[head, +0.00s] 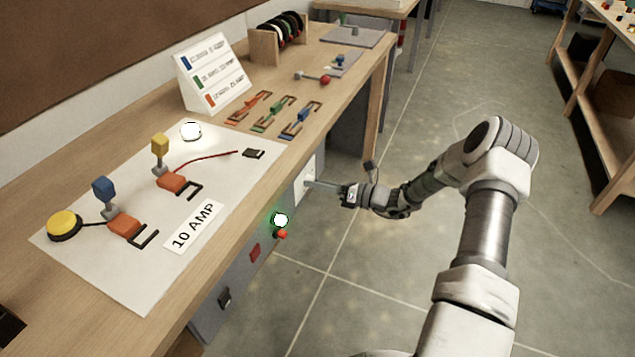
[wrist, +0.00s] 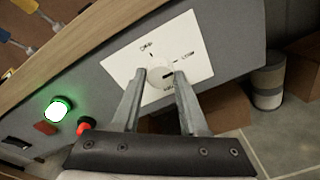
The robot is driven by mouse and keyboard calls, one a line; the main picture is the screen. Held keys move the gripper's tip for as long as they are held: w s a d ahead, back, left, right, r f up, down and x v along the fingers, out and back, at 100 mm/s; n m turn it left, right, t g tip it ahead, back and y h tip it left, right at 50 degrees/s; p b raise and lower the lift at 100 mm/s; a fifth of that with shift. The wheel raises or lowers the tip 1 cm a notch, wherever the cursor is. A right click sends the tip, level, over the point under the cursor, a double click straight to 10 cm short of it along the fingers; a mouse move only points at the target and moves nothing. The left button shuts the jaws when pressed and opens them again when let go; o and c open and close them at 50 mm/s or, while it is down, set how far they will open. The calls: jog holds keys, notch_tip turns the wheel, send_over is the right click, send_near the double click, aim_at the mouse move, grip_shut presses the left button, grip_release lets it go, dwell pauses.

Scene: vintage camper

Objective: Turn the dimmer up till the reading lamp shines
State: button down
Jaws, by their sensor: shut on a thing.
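The dimmer is a pale round knob (wrist: 157,79) on a white plate (wrist: 192,47) with printed marks, set in the grey front panel. My gripper (wrist: 161,74) is shut on the knob, one finger on each side. In the head view my gripper (head: 310,183) reaches the white plate (head: 301,194) from the right, and the knob is hidden there. A small white dome (head: 191,130) on the board glows brightly; I cannot tell for certain that it is the reading lamp.
Left of the dimmer, the panel has a green-lit round light (head: 281,220), a red button (head: 282,235) and switches (head: 255,251). The workbench (head: 337,93) above holds a white wiring board (head: 95,268) and a label stand (head: 215,74).

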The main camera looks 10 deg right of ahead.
dwell(0.4)
jog(key=shift+c, duration=2.2)
grip_release()
jog(key=p+v, duration=0.1)
jog(key=v, duration=1.6)
jog(key=shift+s+d, duration=0.15)
jog(key=shift+d, duration=0.1)
